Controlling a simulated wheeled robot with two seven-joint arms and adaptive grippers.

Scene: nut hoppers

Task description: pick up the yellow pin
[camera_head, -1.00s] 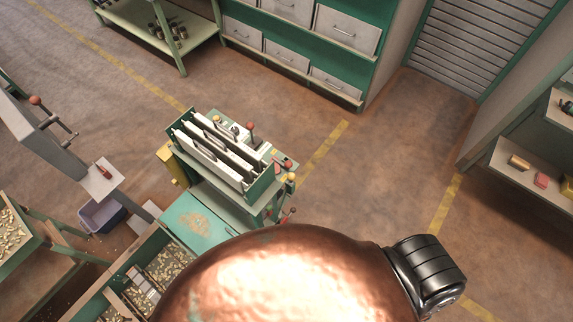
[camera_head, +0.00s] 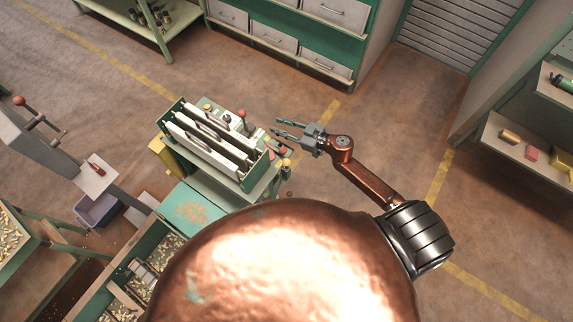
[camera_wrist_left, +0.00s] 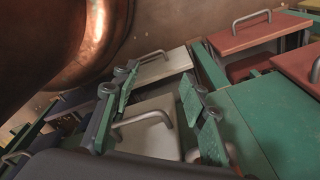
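I cannot make out a yellow pin for certain. In the head view, a small yellow knob (camera_head: 285,162) shows at the right end of the green machine (camera_head: 245,183), and a yellowish knob (camera_head: 207,107) shows on its far side. My right gripper (camera_head: 277,127) is open and empty, pointing left, beside the machine near its red-knobbed lever (camera_head: 242,114). My left gripper (camera_wrist_left: 160,88) shows only in the left wrist view. Its green fingers are apart, over a pale panel with a grey handle (camera_wrist_left: 163,118); I see nothing held.
White plates (camera_head: 208,148) stand upright in the machine. A green hopper (camera_head: 133,255) holds many small nuts. A drawer cabinet (camera_head: 352,67) stands behind, and a shelf (camera_head: 525,155) with small blocks stands at right. Floor right of the machine is clear.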

